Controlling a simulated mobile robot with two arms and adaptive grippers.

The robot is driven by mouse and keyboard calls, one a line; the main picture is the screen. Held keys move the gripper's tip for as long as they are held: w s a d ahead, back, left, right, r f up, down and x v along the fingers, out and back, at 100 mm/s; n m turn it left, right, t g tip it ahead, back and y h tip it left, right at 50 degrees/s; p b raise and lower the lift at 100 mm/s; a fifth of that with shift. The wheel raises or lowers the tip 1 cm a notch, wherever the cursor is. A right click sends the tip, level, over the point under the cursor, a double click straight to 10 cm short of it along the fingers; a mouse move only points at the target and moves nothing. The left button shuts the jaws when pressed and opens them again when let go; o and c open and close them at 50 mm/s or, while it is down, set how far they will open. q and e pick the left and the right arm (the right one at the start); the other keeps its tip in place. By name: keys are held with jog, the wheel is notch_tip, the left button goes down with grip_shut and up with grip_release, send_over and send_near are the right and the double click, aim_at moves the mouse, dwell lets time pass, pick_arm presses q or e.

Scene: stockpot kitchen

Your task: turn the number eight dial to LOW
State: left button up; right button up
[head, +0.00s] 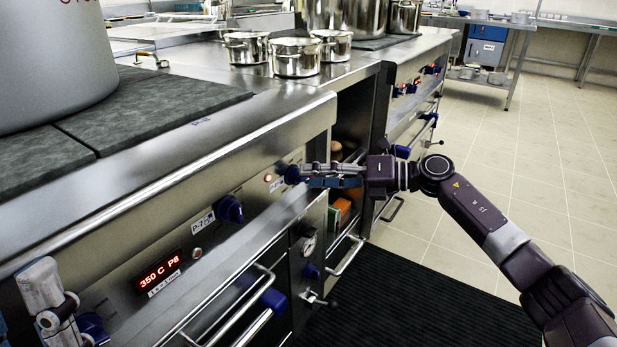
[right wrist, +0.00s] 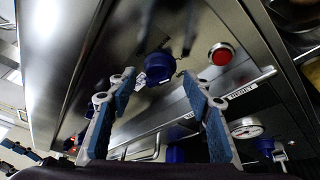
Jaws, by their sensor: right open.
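The blue dial (head: 292,174) in front of my right gripper (head: 308,176) sits on the steel stove front. A small label (head: 276,184) next to it seems to read P-8. In the right wrist view the blue dial (right wrist: 159,67) shows ahead, between the two spread fingers of the right gripper (right wrist: 158,80). The gripper is open; contact with the dial cannot be told. The dial's pointer setting is not readable. Part of my left gripper (head: 48,298) shows at the lower left edge; its fingers are mostly cut off.
Another blue dial (head: 230,209), labelled P-7, is to the left. A red display (head: 160,270) reads 350 C P8. A red lamp (right wrist: 221,54) is beside the dial. Oven handles (head: 235,305) stick out below. Pots (head: 296,57) stand on the counter. The tiled floor (head: 540,150) is clear.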

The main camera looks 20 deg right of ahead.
jog(key=v, duration=1)
